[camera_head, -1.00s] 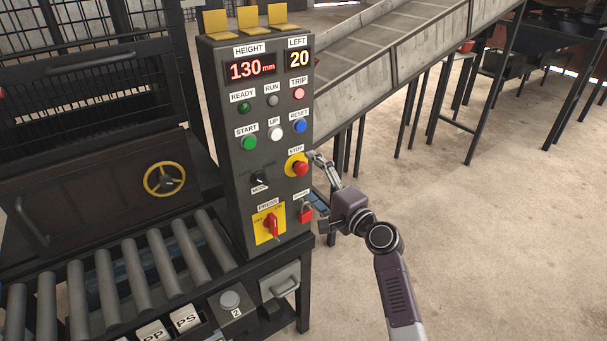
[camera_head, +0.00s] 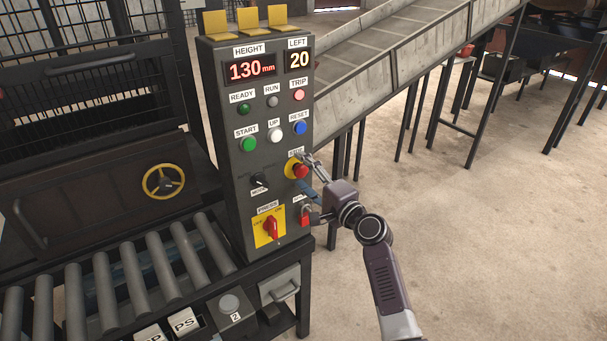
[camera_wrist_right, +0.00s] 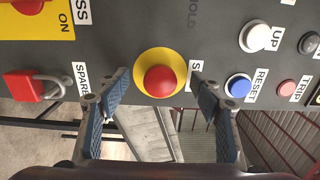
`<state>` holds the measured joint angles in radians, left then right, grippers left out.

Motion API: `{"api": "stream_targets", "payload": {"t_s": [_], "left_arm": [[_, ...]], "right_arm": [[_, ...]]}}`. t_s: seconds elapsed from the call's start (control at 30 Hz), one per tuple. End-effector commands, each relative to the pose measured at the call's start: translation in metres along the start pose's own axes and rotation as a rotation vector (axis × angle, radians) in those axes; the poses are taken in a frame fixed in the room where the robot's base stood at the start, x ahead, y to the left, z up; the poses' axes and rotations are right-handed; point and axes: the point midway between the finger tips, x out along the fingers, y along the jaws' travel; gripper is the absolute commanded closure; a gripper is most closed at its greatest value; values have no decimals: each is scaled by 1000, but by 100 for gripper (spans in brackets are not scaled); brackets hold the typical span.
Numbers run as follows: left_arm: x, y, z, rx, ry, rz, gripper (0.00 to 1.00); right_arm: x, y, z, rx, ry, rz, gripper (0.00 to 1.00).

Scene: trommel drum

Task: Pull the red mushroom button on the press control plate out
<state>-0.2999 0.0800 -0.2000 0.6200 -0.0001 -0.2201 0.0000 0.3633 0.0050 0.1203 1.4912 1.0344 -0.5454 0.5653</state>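The red mushroom button (camera_head: 300,171) sits on a round yellow backing on the grey press control plate (camera_head: 262,100), under the STOP label. In the right wrist view the button (camera_wrist_right: 160,81) is centred between my fingers, ahead of them. My right gripper (camera_head: 306,174) is open at the plate's right edge, with one finger above the button and one below it. Its fingers also show in the right wrist view (camera_wrist_right: 160,92), spread wide with blue pads and a gap on each side of the button. I cannot tell whether they reach past its rim. My left gripper is in neither view.
A red padlock (camera_wrist_right: 27,84) hangs below the button near the SPARE label. A red switch (camera_head: 271,227) on a yellow plate is lower left. The blue RESET button (camera_head: 301,127) is above.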

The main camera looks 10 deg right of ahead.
Motion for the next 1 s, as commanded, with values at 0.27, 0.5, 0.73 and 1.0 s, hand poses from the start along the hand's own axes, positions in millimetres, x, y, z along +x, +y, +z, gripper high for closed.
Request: {"api": "stream_targets", "payload": {"t_s": [0.27, 0.5, 0.73, 1.0], "left_arm": [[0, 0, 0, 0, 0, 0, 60], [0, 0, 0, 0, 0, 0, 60], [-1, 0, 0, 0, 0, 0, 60], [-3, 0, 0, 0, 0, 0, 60]], "right_arm": [[0, 0, 0, 0, 0, 0, 74], [0, 0, 0, 0, 0, 0, 92], [-3, 0, 0, 0, 0, 1, 92], [-8, 1, 0, 1, 0, 2, 92]]}}
